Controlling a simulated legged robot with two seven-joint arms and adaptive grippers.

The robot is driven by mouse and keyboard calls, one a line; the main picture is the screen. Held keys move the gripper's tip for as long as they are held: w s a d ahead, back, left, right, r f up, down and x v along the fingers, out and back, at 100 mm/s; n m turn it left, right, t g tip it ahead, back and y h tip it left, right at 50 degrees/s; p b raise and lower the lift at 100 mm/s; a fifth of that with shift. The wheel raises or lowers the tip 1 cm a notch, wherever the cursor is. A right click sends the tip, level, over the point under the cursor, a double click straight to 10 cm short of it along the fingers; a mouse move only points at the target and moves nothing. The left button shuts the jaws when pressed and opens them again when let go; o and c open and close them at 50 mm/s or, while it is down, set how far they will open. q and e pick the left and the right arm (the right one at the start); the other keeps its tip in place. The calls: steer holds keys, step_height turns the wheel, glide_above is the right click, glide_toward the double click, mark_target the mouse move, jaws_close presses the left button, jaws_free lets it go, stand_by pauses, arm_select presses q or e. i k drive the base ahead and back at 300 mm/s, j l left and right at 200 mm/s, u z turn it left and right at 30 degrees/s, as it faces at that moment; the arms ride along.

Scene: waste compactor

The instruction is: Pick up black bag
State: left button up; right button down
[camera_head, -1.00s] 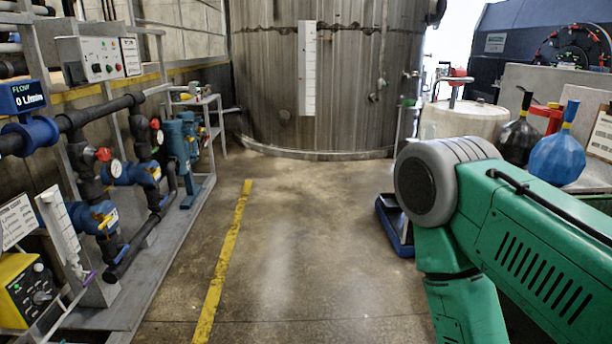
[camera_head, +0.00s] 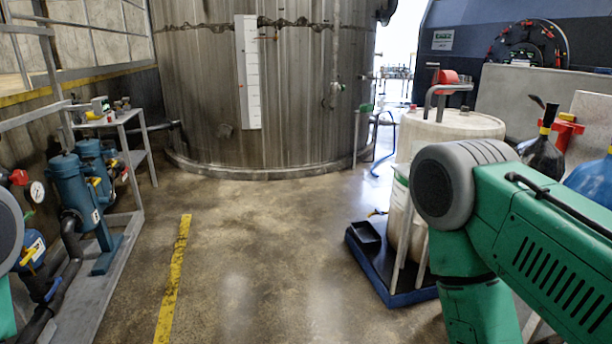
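The black bag (camera_head: 542,156) stands at the right in the head view, with a gathered neck and a yellow tie. My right arm's green links cover the area below it. A blue bag (camera_head: 594,187) is beside it at the right edge, partly cut off and partly behind my arm. Neither of my grippers shows. Only a small part of my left arm is at the left edge.
A white tank (camera_head: 440,130) stands on a blue pallet (camera_head: 395,285) left of my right arm. A large metal tank (camera_head: 290,90) is at the back. Pumps and pipes (camera_head: 75,190) line the left. The floor (camera_head: 250,260) between is clear.

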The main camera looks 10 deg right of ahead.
mark_target(538, 154)
steer(key=i+l+z, duration=0.1)
steer(key=i+z, duration=0.65)
steer(key=i+j+z, duration=0.1)
steer(key=i+z, duration=0.3)
steer(key=i+j+z, duration=0.2)
steer(key=z, duration=0.2)
steer(key=i, duration=0.05)
